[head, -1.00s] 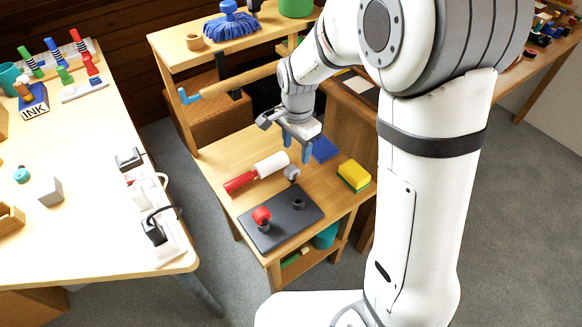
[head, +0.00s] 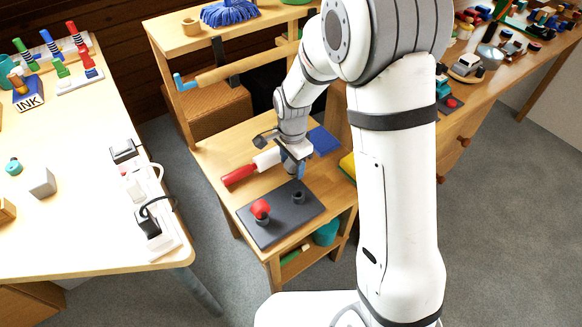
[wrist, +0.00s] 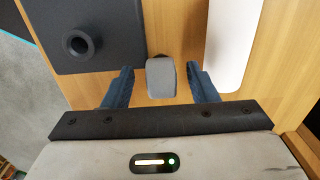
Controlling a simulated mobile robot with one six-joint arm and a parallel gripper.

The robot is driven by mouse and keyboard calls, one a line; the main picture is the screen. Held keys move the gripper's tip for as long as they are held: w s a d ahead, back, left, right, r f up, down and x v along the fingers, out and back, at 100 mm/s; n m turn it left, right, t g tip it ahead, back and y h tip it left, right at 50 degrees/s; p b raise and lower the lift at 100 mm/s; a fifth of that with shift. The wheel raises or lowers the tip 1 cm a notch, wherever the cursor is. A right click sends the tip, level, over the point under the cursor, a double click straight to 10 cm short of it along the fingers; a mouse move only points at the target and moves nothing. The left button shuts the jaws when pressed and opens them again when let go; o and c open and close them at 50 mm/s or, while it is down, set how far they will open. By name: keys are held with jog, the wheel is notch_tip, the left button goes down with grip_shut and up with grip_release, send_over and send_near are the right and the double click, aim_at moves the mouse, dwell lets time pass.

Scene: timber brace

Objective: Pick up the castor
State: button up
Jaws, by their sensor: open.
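The castor (wrist: 161,82) shows as a small grey block between my two blue fingers in the wrist view. Gaps show on both sides of it, so the fingers are around it but do not appear to touch it. My gripper (wrist: 160,72) is open. In the head view my gripper (head: 292,166) is low over the small wooden table (head: 215,150), just behind the dark plate. It mostly hides the castor there.
The dark plate (head: 283,222) carries a red piece (head: 260,208) and an empty-looking socket (head: 298,197). A red-handled roller (head: 238,174) lies close beside my gripper. A blue pad (head: 324,140) and yellow sponge (head: 347,165) lie to the right.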

jog(key=shift+c, duration=0.4)
grip_shut()
